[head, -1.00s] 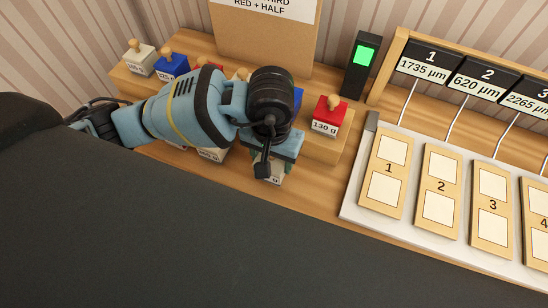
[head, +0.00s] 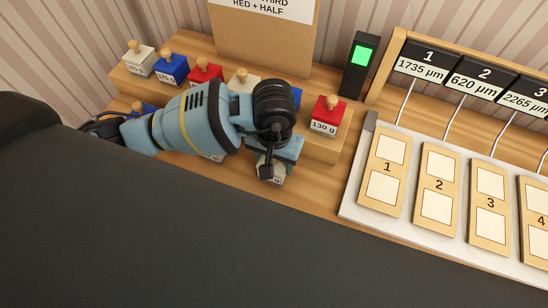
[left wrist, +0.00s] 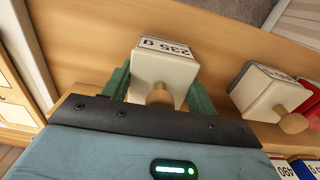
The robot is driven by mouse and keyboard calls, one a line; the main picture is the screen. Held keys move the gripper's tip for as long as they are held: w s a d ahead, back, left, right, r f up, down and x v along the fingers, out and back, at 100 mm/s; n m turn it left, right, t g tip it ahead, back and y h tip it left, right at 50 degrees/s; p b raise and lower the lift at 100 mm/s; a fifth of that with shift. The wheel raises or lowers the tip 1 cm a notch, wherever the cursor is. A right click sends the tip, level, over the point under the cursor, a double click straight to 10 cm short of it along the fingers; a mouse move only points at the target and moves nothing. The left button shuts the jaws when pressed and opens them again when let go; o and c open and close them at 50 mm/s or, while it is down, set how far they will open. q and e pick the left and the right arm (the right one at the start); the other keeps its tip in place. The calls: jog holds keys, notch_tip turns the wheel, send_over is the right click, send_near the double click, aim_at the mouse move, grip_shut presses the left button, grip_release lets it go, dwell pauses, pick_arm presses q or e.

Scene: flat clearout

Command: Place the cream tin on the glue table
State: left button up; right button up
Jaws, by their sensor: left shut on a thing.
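A cream tin (left wrist: 165,73) with a wooden knob and a label reading 235 g sits between the green fingers of my left gripper (left wrist: 158,92) in the left wrist view. The gripper is shut on it. In the head view my left gripper (head: 268,162) is over the front of the wooden surface, and the tin's labelled face (head: 272,178) shows partly below it. I cannot tell whether the tin is clear of the surface. No thing is recognisable as the glue table. My right gripper is not in view.
Other knobbed tins stand on a wooden step, including a red 130 g tin (head: 326,116) and a blue tin (head: 170,69). Another cream tin (left wrist: 262,92) is close beside my gripper. A white tray (head: 350,207) with numbered boards lies right. A green-lit black post (head: 360,65) stands behind.

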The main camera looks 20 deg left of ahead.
pick_arm(q)
jog(key=o, duration=1.1)
jog(key=shift+f, duration=0.1)
notch_tip(320, 180, up, 12)
jog(key=shift+r, duration=0.15)
